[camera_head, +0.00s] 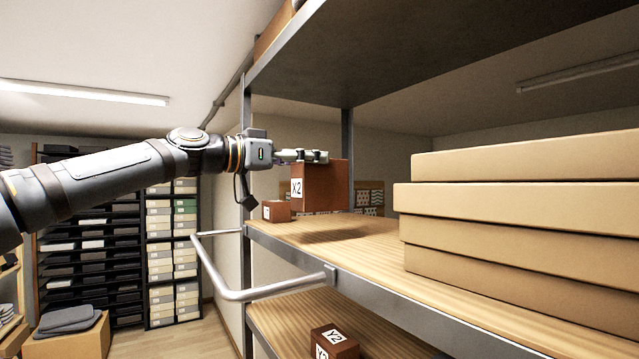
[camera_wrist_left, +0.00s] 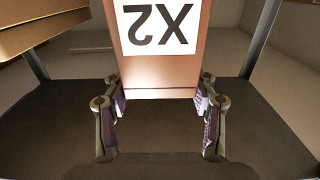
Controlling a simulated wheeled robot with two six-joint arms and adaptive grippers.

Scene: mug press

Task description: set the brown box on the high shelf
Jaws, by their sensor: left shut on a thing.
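The brown box (camera_head: 325,185) bears a white X2 label and is at the upper wooden shelf (camera_head: 345,235). My left gripper (camera_head: 318,157) is shut on the top part of this box. The box seems to hang just above the shelf boards, with a shadow under it; I cannot tell whether its bottom touches. In the left wrist view the box (camera_wrist_left: 160,75) sits between the two fingers (camera_wrist_left: 160,105), its X2 label upside down. My right gripper is not in view.
A smaller brown box (camera_head: 277,211) stands on the same shelf, left of the held box. Large flat cartons (camera_head: 520,200) are stacked at the right. A metal rail (camera_head: 265,291) runs along the front. A Y2 box (camera_head: 334,341) is on the shelf below.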

